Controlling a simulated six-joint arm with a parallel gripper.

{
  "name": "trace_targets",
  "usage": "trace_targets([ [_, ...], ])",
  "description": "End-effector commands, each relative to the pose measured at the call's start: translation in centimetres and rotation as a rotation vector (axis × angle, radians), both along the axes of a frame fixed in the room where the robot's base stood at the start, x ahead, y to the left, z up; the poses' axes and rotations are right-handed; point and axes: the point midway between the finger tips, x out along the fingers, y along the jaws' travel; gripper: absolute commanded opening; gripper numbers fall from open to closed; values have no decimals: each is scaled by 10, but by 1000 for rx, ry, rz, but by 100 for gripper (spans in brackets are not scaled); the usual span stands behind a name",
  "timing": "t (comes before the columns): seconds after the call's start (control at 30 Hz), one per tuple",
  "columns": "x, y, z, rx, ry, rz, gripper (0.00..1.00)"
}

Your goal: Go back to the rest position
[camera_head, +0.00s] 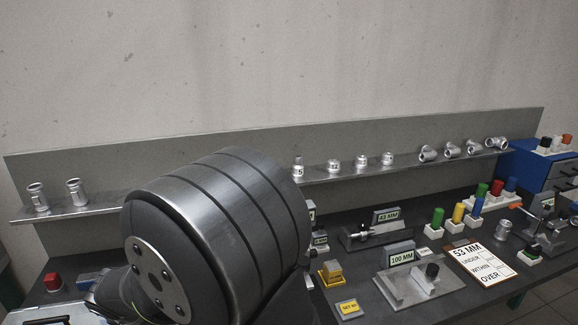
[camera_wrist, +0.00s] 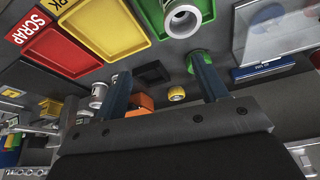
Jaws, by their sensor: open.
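My gripper (camera_wrist: 162,78) shows in the wrist view with its two fingers spread wide and nothing held between them. Beyond the fingers lie a dark bench surface, a small yellow round item (camera_wrist: 176,94) and an orange block (camera_wrist: 142,104), both apart from the fingers as far as I can tell. In the head view my large grey arm link fills the lower middle and hides part of the bench and shelf; the gripper is not visible there.
The wrist view shows a red SCRAP tray (camera_wrist: 66,50), a yellow tray (camera_wrist: 104,28) and a grey casting (camera_wrist: 182,19) at the green tray. In the head view, castings stand on a wall shelf (camera_head: 345,174); gauges and a 53 MM board (camera_head: 480,262) crowd the right bench.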

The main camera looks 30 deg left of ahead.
Motion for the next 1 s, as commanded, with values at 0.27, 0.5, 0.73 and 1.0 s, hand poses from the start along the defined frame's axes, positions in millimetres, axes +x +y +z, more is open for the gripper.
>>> trace_targets([
  [0.27,38,-32,30,2,0,-6,66],
  [0.5,65,-63,43,-3,-1,-27,66],
  [0.73,83,-103,29,-3,-6,-121,66],
  [1.0,98,-153,13,-3,-8,-228,66],
])
